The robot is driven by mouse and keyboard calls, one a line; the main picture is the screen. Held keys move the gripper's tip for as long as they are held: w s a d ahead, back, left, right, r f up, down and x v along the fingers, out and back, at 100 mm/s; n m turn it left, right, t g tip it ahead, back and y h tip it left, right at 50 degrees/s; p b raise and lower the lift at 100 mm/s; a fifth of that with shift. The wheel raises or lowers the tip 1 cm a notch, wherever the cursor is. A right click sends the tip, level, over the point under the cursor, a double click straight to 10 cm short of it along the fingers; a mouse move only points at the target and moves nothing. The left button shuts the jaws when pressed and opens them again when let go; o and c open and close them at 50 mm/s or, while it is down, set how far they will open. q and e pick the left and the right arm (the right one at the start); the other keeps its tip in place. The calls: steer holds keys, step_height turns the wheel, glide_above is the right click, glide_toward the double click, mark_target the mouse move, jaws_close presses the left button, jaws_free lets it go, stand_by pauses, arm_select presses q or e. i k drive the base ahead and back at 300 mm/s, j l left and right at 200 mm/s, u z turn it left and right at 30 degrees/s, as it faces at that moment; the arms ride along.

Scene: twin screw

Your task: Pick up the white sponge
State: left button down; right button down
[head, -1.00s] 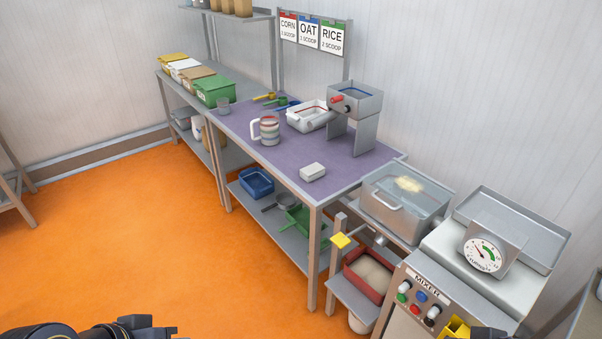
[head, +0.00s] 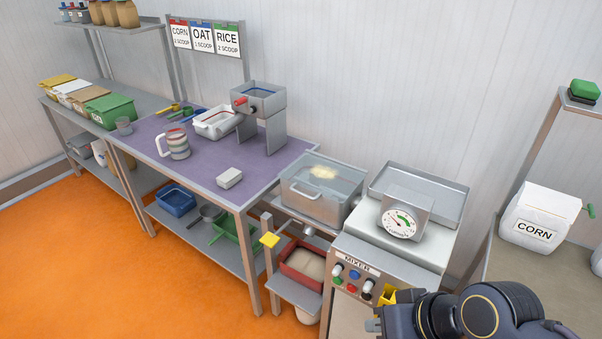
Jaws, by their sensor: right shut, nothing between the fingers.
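The white sponge (head: 229,178), a small pale block, lies on the purple mat (head: 205,170) near the front right edge of the table. Nothing covers it. My right gripper (head: 374,325) is at the bottom edge, in front of the mixer, shut and empty. It is well to the right of the sponge and nearer to me, not touching it. My left gripper is out of view.
Right of the table stand a clear-lidded mixing tank (head: 320,190) and a dial scale (head: 402,222). A corn bag (head: 540,217) sits far right. Orange floor lies open at left.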

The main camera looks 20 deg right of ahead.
mark_target(232, 176)
steer(key=z, duration=0.35)
steer(key=i+j+z, duration=0.25)
steer(key=z, duration=0.2)
steer(key=i+j+z, duration=0.35)
steer(key=z, duration=0.15)
steer(key=i+j, duration=0.2)
steer(key=j, duration=0.2)
steer(key=i+j+z, duration=0.1)
steer(key=j, duration=0.25)
steer(key=i+j, duration=0.3)
steer(key=i+j+z, duration=0.1)
steer(key=j, duration=0.4)
steer(key=i, duration=0.1)
